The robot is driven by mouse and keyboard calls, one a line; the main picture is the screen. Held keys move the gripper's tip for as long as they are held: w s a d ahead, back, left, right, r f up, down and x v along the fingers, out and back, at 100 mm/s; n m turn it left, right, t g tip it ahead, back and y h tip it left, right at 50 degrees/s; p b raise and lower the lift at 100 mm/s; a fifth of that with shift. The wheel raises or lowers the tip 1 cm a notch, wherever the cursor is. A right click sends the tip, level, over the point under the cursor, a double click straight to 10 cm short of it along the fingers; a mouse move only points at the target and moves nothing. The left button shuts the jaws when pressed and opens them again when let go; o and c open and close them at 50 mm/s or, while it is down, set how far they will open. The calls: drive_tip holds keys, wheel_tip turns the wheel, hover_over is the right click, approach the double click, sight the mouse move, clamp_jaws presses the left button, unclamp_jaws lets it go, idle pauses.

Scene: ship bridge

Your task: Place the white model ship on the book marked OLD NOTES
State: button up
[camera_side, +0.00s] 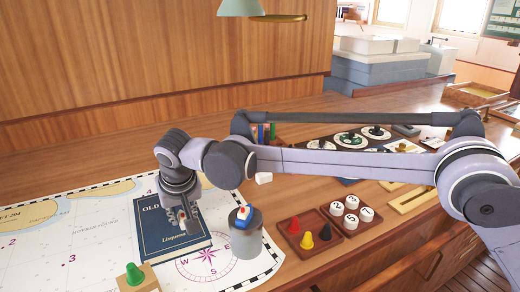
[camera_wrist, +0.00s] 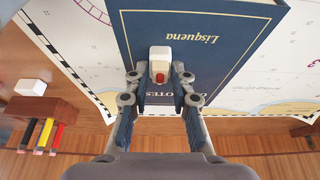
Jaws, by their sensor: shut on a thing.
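The white model ship (camera_wrist: 160,62), with a small red part, is between my gripper's fingertips (camera_wrist: 160,82) in the wrist view. In the side view my gripper (camera_side: 186,222) points down over the right part of the dark blue book (camera_side: 157,243), whose cover reads "OLD" beside my gripper. The wrist view shows the same book (camera_wrist: 120,15) under the ship, with "OTES" partly hidden by my fingers. The gripper is shut on the ship. Whether the ship touches the cover I cannot tell.
A blue-and-white model boat (camera_side: 243,217) stands on a grey cylinder (camera_side: 247,242) just right of the book. A tray of coloured pieces (camera_side: 308,238) lies to the right. The chart (camera_side: 65,225) is clear at left.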

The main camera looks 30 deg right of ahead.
drive_tip(key=o, duration=0.9)
drive_tip(key=shift+o, duration=0.2)
drive_tip(key=v, duration=1.1)
drive_tip(key=d+r, duration=0.3)
drive_tip(key=d, duration=0.9)
drive_tip(key=s+d, duration=0.4)
drive_tip(key=d, duration=0.7)
drive_tip(key=s+d+f+t, duration=0.2)
drive_tip(key=s+d+f, duration=1)
drive_tip(key=s+d, duration=0.4)
drive_tip(key=shift+d+f+t, duration=0.2)
drive_tip(key=shift+d+t, duration=0.1)
drive_tip(key=shift+d, duration=0.2)
drive_tip(key=shift+w, duration=0.1)
